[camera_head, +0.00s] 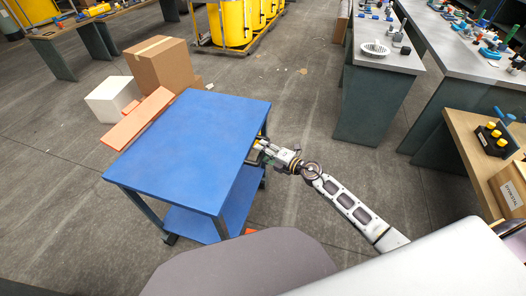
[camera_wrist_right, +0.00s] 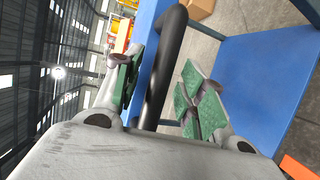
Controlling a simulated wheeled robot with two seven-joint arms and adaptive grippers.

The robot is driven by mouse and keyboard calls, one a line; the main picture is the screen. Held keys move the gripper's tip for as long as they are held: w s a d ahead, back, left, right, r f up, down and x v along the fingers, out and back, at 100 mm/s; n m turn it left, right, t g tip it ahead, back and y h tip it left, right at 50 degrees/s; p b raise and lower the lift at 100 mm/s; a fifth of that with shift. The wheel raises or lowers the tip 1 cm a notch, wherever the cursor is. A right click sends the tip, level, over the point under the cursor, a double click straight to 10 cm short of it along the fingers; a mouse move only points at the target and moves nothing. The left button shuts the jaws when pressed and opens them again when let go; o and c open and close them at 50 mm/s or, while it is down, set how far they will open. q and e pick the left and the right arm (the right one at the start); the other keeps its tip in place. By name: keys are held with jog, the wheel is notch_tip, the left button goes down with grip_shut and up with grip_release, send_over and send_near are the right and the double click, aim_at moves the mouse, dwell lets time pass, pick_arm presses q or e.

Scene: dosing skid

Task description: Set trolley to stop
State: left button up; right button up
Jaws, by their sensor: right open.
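The trolley (camera_head: 190,140) has a blue top deck, a lower blue shelf and dark casters. It stands in the middle of the head view. My right gripper (camera_head: 262,151) is at the trolley's right edge, its arm reaching in from the lower right. In the right wrist view a black handle bar (camera_wrist_right: 163,70) runs between the two open, green-padded fingers of my right gripper (camera_wrist_right: 160,98). The fingers are around the bar, and I cannot tell whether either touches it. The stop is not clearly identifiable. My left gripper is not seen.
Cardboard (camera_head: 160,65) and white boxes (camera_head: 113,99) with orange planks (camera_head: 137,118) lie against the trolley's far left side. Yellow drums (camera_head: 232,22) stand behind. Workbenches (camera_head: 380,60) line the right. Floor between trolley and benches is clear.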

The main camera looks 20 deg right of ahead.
jog(key=shift+w+a, duration=0.15)
jog(key=shift+w, duration=0.05)
grip_shut()
dwell(0.3)
